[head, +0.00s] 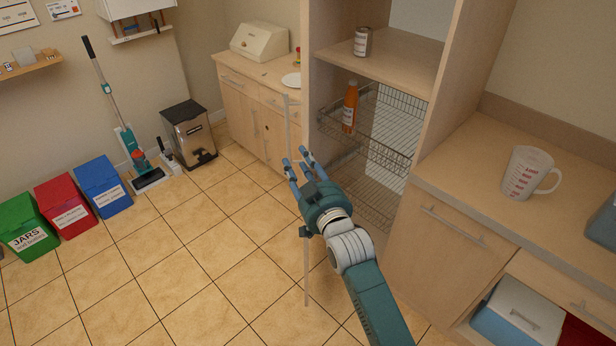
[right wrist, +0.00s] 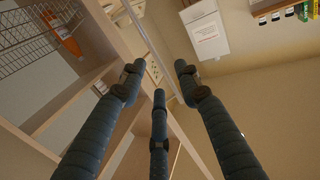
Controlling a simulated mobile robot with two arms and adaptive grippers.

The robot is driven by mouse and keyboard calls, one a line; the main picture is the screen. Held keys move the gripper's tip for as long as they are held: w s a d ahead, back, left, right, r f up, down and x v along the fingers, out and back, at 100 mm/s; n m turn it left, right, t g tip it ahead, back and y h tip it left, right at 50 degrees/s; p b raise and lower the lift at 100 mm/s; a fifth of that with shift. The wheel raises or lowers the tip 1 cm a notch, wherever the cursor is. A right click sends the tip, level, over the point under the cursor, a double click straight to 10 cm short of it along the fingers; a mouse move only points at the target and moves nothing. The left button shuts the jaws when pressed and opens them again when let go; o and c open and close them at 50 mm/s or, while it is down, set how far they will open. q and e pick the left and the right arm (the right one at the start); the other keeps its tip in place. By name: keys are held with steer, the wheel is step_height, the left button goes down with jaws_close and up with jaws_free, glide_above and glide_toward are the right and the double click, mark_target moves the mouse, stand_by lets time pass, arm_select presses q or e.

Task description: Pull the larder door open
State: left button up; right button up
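The larder (head: 377,57) stands open at the centre right of the head view, its shelf and wire baskets exposed. A tall pale panel, seen nearly edge-on at the opening's left side, looks like the larder door (head: 308,60). A long thin upright bar, apparently its handle (head: 306,270), stands just left of it; it also crosses the right wrist view (right wrist: 146,32). My right gripper (head: 298,162) is at this bar, fingers pointing up and away. In the right wrist view its fingers (right wrist: 158,78) are spread, with the bar passing between or just beyond them; contact is unclear. My left gripper is out of view.
A can (head: 362,42) and an orange bottle (head: 350,107) stand inside the larder. A counter with a measuring jug (head: 528,173) is at right. A low cabinet (head: 240,95) is behind the bar. A bin (head: 189,134) and coloured boxes stand farther left; the tiled floor between is clear.

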steer(key=v, duration=1.1)
steer(key=shift+s+r, duration=0.1)
